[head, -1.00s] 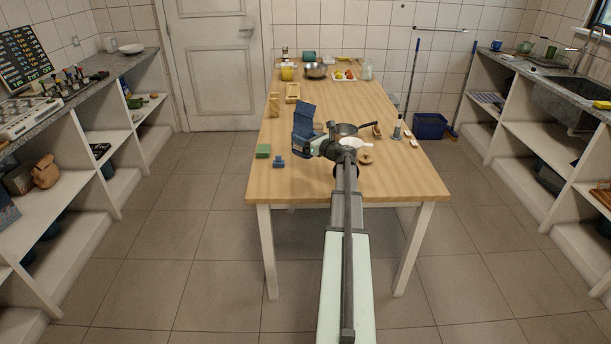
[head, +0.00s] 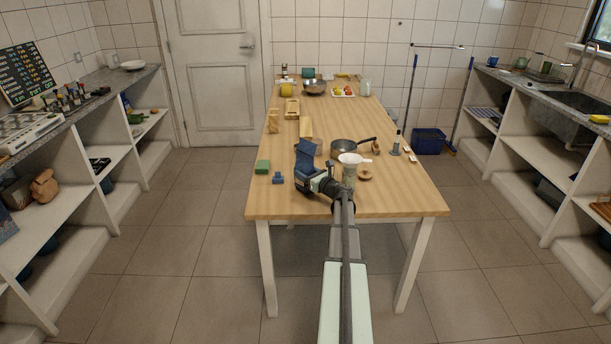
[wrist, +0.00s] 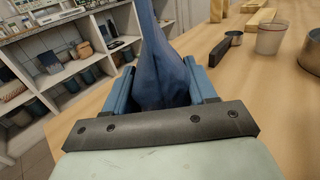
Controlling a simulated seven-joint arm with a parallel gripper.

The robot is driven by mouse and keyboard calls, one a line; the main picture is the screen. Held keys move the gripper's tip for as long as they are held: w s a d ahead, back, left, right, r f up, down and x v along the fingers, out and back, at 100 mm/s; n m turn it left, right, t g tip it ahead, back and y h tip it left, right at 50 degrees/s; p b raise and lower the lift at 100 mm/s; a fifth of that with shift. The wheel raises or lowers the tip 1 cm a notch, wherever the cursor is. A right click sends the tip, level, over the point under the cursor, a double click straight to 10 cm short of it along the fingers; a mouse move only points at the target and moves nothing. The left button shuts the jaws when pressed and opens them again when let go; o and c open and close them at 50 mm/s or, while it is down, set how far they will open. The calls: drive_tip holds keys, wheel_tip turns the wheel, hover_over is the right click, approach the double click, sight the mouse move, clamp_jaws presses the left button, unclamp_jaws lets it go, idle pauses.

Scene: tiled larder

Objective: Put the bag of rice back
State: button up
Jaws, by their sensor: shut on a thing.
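The bag of rice appears to be the dark blue bag (head: 307,156), which also fills the upper middle of the wrist view (wrist: 165,65). My gripper (head: 304,180) is shut on its lower part. In the wrist view the blue fingers (wrist: 163,88) lie on either side of the bag. The bag stands up from the fingers, leaning a little, over the near part of the wooden table (head: 410,200). Whether its bottom touches the table is hidden by my gripper.
A green block (head: 262,167) and a small blue object (head: 278,178) lie left of the bag. A saucepan (head: 345,146), a white funnel-like cup (head: 350,158) and a wooden ring (head: 365,174) are to its right. Open shelves (head: 118,152) line the left wall. The table's front right corner is clear.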

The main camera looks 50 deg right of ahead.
drive_tip(key=shift+f, duration=0.45)
drive_tip(key=o, duration=1.3)
drive_tip(key=shift+f, duration=0.1)
drive_tip(key=shift+s, duration=0.1)
drive_tip(key=s, duration=0.8)
drive_tip(key=s+a, duration=0.1)
drive_tip(key=s, duration=0.2)
drive_tip(key=shift+s, duration=0.4)
